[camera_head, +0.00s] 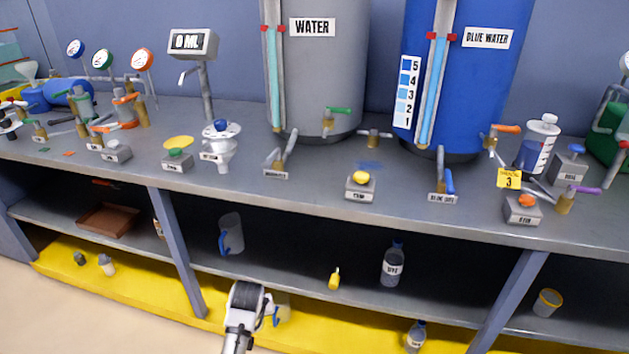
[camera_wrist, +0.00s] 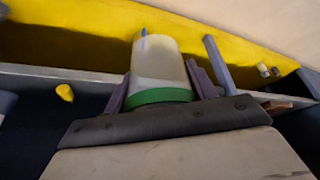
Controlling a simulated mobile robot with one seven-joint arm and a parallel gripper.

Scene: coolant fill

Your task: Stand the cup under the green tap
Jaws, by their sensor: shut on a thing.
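My gripper (camera_head: 268,308) is low in the head view, in front of the lower shelves. It is shut on a translucent whitish cup (camera_head: 284,306), which is partly hidden behind it. In the wrist view the cup (camera_wrist: 158,58) sits between my two fingers (camera_wrist: 160,88), with a green band at its near end and a bit of blue at the far end. The green tap (camera_head: 337,112) is on the front of the grey WATER tank (camera_head: 340,70), above the bench. The cup is well below and in front of that tap.
The bench (camera_head: 310,190) carries a valve lever and yellow button box (camera_head: 360,186) near the WATER tank. A blue tank (camera_head: 480,90) stands to its right. The shelf below holds a blue-handled jug (camera_head: 231,233), a bottle (camera_head: 393,265) and a yellow-rimmed cup (camera_head: 547,303).

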